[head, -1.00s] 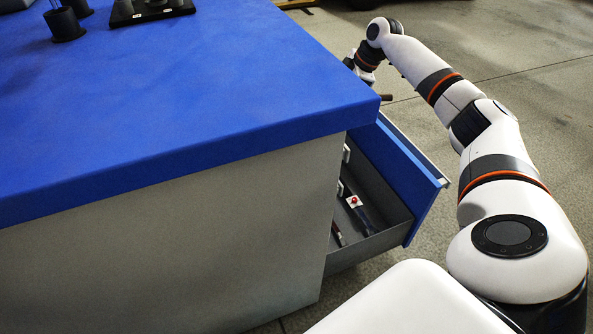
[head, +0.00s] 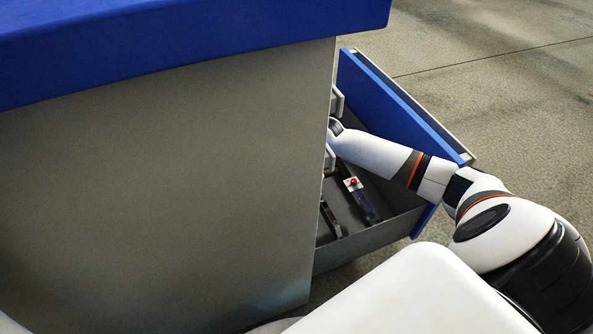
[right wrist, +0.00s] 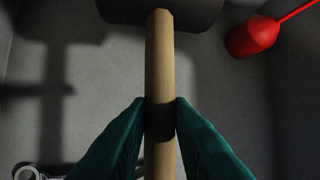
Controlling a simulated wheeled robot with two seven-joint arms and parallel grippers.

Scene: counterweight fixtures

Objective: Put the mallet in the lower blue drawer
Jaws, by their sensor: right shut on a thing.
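The mallet (right wrist: 159,55) has a pale wooden handle and a dark head, which is cut off at the top of the right wrist view. My right gripper (right wrist: 160,108) has its teal fingers shut on the handle, over a dark band. The mallet is over a grey floor and casts a shadow on it; I cannot tell how high it is. In the head view the open lower blue drawer (head: 397,108) has a blue front and grey walls. My right arm reaches over its front into it; the gripper and mallet are hidden there. My left gripper is not in view.
A tool with a red part (head: 352,184) and a dark tool (head: 330,218) lie in the drawer's near end. A red object (right wrist: 252,36) is at upper right in the wrist view, a metal ring-ended object (right wrist: 26,171) at lower left. The blue-topped cabinet (head: 160,170) fills the left.

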